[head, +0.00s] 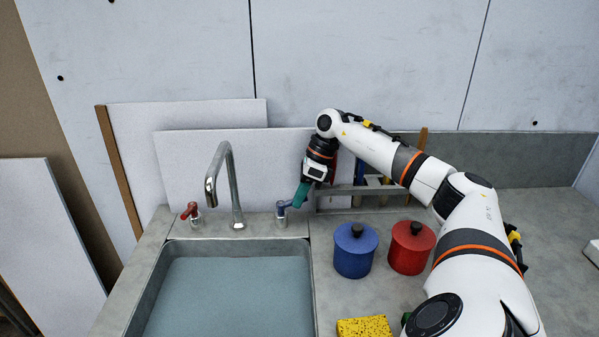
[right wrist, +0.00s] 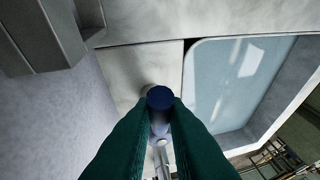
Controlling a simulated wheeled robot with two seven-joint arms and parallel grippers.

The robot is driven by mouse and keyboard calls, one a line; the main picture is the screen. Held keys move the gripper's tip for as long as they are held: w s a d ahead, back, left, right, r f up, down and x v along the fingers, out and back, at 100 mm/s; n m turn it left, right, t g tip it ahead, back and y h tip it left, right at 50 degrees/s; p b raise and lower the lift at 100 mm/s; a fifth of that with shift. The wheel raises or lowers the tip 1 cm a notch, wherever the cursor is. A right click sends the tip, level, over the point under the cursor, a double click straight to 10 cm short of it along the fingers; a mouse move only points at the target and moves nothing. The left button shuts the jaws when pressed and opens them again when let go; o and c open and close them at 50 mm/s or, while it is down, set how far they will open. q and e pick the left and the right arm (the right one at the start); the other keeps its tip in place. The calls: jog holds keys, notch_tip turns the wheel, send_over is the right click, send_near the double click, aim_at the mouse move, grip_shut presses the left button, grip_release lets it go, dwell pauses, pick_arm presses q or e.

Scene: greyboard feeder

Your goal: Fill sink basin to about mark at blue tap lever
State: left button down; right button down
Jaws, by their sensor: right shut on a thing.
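The sink basin (head: 151,287) is at the lower left of the head view, with blue-grey water (head: 230,295) in it. No fill mark can be made out. A silver tap spout (head: 226,172) arches behind the basin, and no stream shows from it. The blue tap lever (head: 282,207) is right of the spout and the red tap lever (head: 190,211) is left of it. My right gripper (head: 297,197) has green fingers and is shut on the blue lever. In the right wrist view the blue lever (right wrist: 160,97) shows between the fingertips. My left gripper is out of view.
A blue lidded pot (head: 354,255) and a red lidded pot (head: 410,251) stand on the counter right of the basin, below my right arm. A yellow sponge (head: 364,328) lies in front. A metal rack (head: 375,190) and pale boards (head: 225,160) stand behind.

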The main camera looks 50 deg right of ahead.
jog(key=c, duration=1.4)
grip_release()
jog(key=shift+c, duration=0.2)
notch_tip(320, 180, up, 10)
